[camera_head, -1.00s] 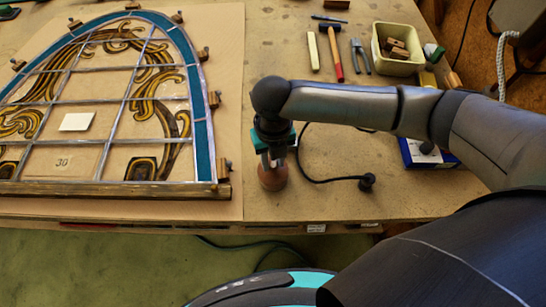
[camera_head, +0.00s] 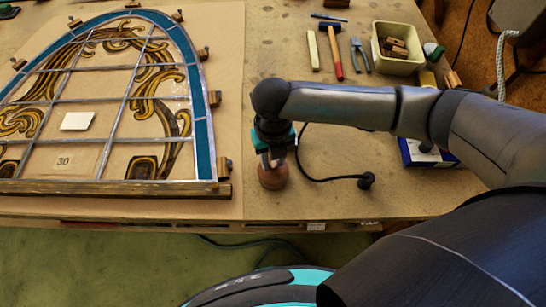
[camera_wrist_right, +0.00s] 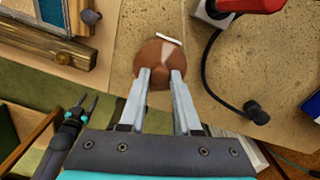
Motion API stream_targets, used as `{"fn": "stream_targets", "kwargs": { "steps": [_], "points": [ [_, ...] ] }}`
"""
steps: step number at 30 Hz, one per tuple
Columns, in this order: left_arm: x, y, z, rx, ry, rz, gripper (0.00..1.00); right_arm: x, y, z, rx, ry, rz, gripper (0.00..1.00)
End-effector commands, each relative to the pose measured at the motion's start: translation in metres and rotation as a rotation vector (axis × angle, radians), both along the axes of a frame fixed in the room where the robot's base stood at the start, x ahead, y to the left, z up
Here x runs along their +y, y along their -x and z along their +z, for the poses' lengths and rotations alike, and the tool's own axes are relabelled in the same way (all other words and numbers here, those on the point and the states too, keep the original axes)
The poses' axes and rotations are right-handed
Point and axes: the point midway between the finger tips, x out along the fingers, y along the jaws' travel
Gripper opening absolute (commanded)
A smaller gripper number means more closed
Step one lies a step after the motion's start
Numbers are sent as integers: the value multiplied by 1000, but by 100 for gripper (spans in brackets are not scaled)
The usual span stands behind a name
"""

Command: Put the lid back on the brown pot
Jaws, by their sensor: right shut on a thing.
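The brown pot (camera_head: 273,177) stands near the front edge of the workbench, right of the leaded panel, under my right gripper (camera_head: 270,161). In the right wrist view a round brown lid (camera_wrist_right: 158,56) shows from above, and my right gripper (camera_wrist_right: 160,76) is shut on its top. A pale strip (camera_wrist_right: 168,39) shows at its far side. The lid and fingers hide the pot's rim, so I cannot tell whether the lid is seated. My left gripper (camera_wrist_right: 86,101) shows small in the right wrist view, away over the floor, its two fingers apart and empty.
The leaded panel (camera_head: 203,130) lies left on a board, held by several small blocks. A black cable with a plug (camera_head: 366,180) lies right of the pot. A hammer (camera_head: 335,55), pliers (camera_head: 360,56) and a cream bin (camera_head: 397,66) are at the back. The front middle is bare.

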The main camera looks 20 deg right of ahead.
Motion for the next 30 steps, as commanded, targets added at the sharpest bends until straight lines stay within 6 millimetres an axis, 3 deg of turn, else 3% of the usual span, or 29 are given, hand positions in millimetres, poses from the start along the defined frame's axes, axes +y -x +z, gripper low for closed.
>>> {"fn": "stream_targets", "kwargs": {
  "steps": [27,28,30],
  "points": [
    [0,0,6,0,0,0,54,0,0,-1,0,0,0,0],
    [0,0,6,0,0,0,54,0,0,-1,0,0,0,35],
    [0,0,6,0,0,0,54,0,0,-1,0,0,0,43]
  ]
}}
